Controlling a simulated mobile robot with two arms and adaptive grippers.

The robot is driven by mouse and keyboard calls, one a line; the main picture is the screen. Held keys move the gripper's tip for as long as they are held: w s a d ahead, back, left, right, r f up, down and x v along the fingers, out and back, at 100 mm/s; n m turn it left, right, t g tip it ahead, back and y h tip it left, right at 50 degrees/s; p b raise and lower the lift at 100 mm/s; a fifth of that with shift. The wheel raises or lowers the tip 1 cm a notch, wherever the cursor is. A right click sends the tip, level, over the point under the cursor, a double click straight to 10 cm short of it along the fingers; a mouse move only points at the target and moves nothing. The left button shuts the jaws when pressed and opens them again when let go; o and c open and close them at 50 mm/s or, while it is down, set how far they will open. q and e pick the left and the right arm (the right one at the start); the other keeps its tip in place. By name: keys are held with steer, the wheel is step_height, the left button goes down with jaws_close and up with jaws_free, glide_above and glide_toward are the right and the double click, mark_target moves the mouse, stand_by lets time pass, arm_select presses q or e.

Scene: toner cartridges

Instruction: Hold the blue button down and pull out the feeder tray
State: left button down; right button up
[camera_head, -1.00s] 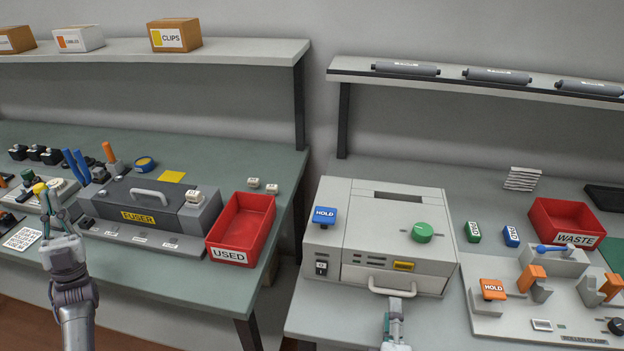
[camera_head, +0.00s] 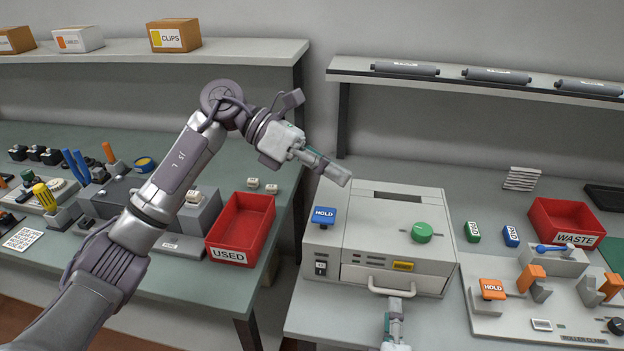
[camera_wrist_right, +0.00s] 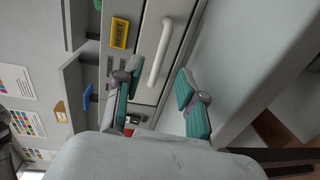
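The blue HOLD button (camera_head: 324,216) stands up on the top left of the grey printer-like machine (camera_head: 350,215). The feeder tray (camera_head: 360,276) is at the machine's lower front, with a white bar handle (camera_head: 391,291); the tray looks shut. My left gripper (camera_head: 340,174) hangs in the air above and behind the blue button, apart from it; its fingers look close together. My right gripper (camera_head: 394,310) is just in front of the handle. In the right wrist view, its teal fingers (camera_wrist_right: 156,95) are spread and empty, with the handle (camera_wrist_right: 160,52) beyond them.
A green knob (camera_head: 422,232) is on the machine's top. A red USED bin (camera_head: 241,229) stands to the left, across a gap between the tables. An orange HOLD button (camera_head: 492,289) sits on the roller clamp board (camera_head: 548,318) to the right. A shelf (camera_head: 480,86) overhangs the back.

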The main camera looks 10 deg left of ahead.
arm_select(q)
step_height(320, 180, down, 4)
steer(key=w+m+t+y, duration=0.2)
steer(key=y, duration=0.4)
steer(key=m+t+y, duration=0.1)
steer(key=t+y, duration=0.2)
steer(key=y, duration=0.1)
glide_toward(323, 214)
steer(key=shift+y, duration=0.3)
steer(key=x, duration=0.6)
steer(key=shift+w+d+r, duration=0.1)
steer(key=shift+d, duration=0.2)
steer(key=shift+f, duration=0.25)
arm_select(e)
steer(key=shift+f, duration=0.25)
